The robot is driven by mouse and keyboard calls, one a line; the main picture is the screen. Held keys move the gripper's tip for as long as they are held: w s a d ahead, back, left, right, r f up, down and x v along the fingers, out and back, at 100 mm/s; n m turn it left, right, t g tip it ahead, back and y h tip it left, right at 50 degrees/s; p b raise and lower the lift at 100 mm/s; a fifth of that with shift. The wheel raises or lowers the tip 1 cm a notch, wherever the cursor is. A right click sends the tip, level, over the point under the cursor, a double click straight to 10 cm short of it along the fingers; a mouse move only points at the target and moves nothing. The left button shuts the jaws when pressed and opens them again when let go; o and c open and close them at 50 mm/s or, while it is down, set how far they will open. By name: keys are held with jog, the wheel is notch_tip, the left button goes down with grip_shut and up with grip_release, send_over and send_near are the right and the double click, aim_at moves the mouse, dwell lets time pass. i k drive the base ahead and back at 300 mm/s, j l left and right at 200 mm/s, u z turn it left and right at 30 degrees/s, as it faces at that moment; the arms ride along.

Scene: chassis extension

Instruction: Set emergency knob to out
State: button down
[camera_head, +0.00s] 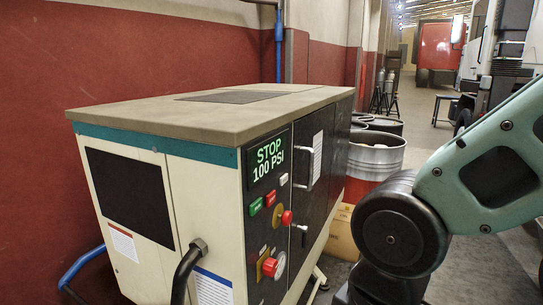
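A cabinet-like machine (215,160) stands at the left centre. Its dark control panel carries a lit display (266,158) reading "STOP 100 PSI". Below are a green button (256,206) and a red button (270,198). A red mushroom-shaped knob (287,218) stands out from a yellow round plate; it looks like the emergency knob. I cannot tell surely whether it is in or out. Lower down is a red and white round control (275,264) on an orange-yellow plate. My arm's teal link and black joint fill the right side, apart from the panel. My gripper is not in view.
Drums (376,155) and a cardboard box (341,232) stand behind. Grey floor (470,262) lies open at the right.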

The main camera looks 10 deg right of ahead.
aim_at(286, 218)
jog(key=l+u, duration=0.4)
jog(key=l, duration=0.15)
jog(key=l+u, duration=0.4)
jog(key=l, duration=0.15)
jog(key=k+j, duration=0.05)
